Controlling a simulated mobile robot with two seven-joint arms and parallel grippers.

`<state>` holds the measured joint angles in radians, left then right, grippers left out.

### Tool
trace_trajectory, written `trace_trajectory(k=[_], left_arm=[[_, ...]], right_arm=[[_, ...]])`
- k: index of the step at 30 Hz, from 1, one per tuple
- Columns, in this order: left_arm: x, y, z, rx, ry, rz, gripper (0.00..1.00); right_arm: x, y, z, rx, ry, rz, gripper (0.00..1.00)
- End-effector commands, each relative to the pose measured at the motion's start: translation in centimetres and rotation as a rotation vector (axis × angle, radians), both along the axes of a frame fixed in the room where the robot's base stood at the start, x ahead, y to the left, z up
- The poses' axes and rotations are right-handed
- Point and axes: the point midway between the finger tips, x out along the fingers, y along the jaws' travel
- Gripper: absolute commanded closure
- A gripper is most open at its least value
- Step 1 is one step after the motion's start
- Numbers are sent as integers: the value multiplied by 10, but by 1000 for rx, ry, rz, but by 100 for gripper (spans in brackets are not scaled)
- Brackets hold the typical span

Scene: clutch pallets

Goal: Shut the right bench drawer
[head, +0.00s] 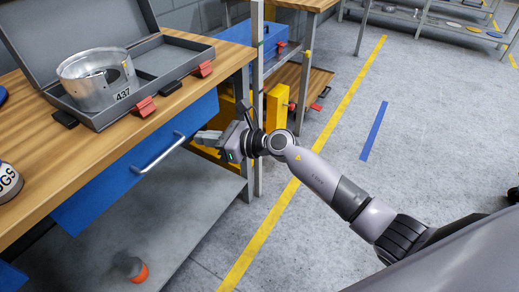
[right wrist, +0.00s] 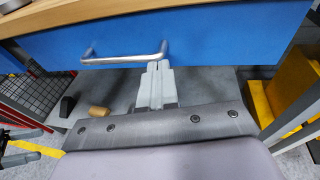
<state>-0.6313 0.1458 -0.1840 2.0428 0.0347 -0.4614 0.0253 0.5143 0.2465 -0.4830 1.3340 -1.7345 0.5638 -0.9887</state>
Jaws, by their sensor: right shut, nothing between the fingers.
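The blue drawer front (head: 105,190) sits under the edge of the wooden bench top, with no interior showing. How far it stands out, if at all, I cannot tell. It fills the upper part of the right wrist view (right wrist: 220,35). Its silver bar handle (head: 158,155) also shows there (right wrist: 115,59). My right gripper (head: 202,138) is shut and empty, in front of the drawer's right part. In the right wrist view its fingertips (right wrist: 158,66) are at the handle's right end; I cannot tell whether they touch. My left gripper is out of view.
On the wooden bench top (head: 75,155) stand an open grey case (head: 180,60) with red latches and a metal housing (head: 95,80) marked 437. A grey lower shelf (head: 185,215) holds an orange-and-dark object (head: 130,268). A bench leg and yellow items are behind my gripper.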

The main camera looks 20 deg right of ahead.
Motion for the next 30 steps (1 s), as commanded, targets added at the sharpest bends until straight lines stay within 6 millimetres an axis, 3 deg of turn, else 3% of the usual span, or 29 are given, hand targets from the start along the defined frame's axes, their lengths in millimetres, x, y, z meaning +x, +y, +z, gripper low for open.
trace_trajectory(k=[2, 16, 26, 30], left_arm=[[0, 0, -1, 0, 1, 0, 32], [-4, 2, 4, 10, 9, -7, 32], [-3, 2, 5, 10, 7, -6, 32], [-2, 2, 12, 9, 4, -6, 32]], right_arm=[[0, -6, 1, -4, 0, 2, 100], [-54, -69, 15, -6, 4, 2, 100], [-65, -80, 19, -1, 5, 2, 100], [-72, -75, 24, 107, 63, -18, 100]])
